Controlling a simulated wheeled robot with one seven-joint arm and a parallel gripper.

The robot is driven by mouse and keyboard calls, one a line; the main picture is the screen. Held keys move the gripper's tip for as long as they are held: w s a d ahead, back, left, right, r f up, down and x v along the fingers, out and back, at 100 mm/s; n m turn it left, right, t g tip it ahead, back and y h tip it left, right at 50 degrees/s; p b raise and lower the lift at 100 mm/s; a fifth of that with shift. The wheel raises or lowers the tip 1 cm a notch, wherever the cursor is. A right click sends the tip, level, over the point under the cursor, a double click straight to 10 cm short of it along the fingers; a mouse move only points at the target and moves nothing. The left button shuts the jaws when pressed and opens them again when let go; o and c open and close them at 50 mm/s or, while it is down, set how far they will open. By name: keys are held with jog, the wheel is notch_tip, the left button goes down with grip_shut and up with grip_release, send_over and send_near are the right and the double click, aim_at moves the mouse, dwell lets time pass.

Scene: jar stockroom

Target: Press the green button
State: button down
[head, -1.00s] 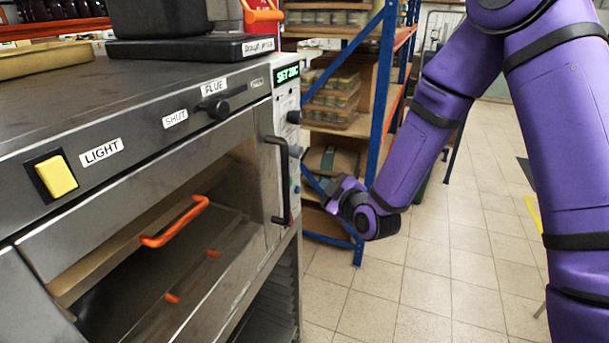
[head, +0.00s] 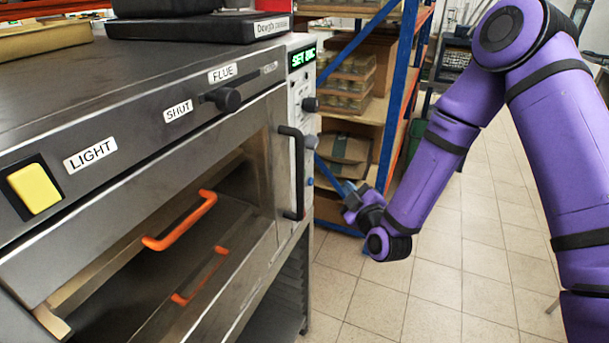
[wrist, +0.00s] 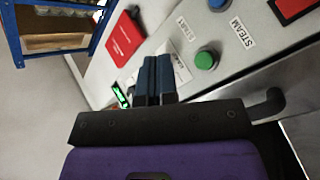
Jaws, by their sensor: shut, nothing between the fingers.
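The green button (wrist: 206,59) is a round green cap on the pale control panel (wrist: 245,70) of the oven in the wrist view. A "STEAM" label sits to its right and another label to its left. My gripper (wrist: 158,60) has its two dark fingers together and empty. In the wrist view the fingertips appear left of the green button; I see no contact with it. In the head view my gripper (head: 352,196) is beside the oven's right end, and the green button cannot be made out there.
The oven (head: 150,100) fills the left, with a black door handle (head: 292,172), orange handles and a yellow light button (head: 34,188). A blue-framed shelf (head: 390,95) stands behind my gripper. A red plate (wrist: 123,40) is on the panel.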

jog(key=w+a, duration=0.3)
jog(key=a, duration=0.5)
jog(key=shift+a, duration=0.25)
dwell(2.0)
jog(key=shift+w+a, duration=0.1)
jog(key=shift+a, duration=0.15)
jog(key=shift+w+a, duration=0.1)
jog(key=shift+a, duration=0.15)
dwell(0.6)
jog(key=shift+a+r, duration=0.2)
jog(key=shift+a, duration=0.4)
dwell(0.8)
jog(key=shift+d, duration=0.15)
jog(key=shift+s+d+f, duration=0.15)
jog(key=shift+s+d, duration=0.3)
jog(key=shift+d, duration=0.15)
